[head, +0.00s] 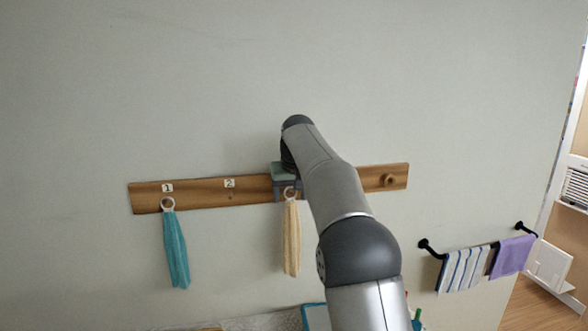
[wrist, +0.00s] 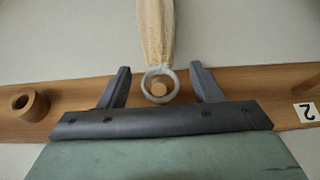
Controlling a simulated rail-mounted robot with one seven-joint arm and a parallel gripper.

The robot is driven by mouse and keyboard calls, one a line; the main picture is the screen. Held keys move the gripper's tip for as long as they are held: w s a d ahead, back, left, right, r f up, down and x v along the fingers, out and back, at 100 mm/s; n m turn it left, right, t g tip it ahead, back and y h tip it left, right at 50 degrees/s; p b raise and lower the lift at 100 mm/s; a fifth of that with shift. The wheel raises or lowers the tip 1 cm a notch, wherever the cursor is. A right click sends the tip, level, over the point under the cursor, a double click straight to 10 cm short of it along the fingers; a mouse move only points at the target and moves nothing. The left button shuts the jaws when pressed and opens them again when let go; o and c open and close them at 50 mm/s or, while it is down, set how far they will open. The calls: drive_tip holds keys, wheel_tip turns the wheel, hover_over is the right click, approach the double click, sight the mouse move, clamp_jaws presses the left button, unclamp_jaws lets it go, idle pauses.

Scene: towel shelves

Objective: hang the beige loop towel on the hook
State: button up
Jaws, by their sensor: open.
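The beige loop towel (head: 291,238) hangs straight down in front of the wall, below my gripper. In the wrist view, the towel (wrist: 156,32) ends in a pale ring (wrist: 146,84). A round wooden peg end (wrist: 159,89) shows inside the ring, so the ring appears to be around this hook. My gripper (wrist: 159,72) is open, with one finger on each side of the ring and a visible gap to both. In the head view, my gripper (head: 287,188) is at the wooden rail, partly hidden by my arm.
The wooden rail (head: 200,197) carries labels 1 and 2. A teal towel (head: 176,250) hangs by its ring under label 1. An empty peg (head: 389,180) is at the right end. A black bar at lower right holds a striped towel (head: 464,270) and a purple towel (head: 513,256).

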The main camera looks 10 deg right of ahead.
drive_tip(key=v, duration=1.4)
drive_tip(key=s+f+g+b, duration=0.2)
drive_tip(key=s+f, duration=1.5)
drive_tip(key=s, duration=0.3)
drive_tip(key=s+f+g+b, duration=0.2)
drive_tip(key=s+f, duration=1.6)
drive_tip(key=s, duration=0.3)
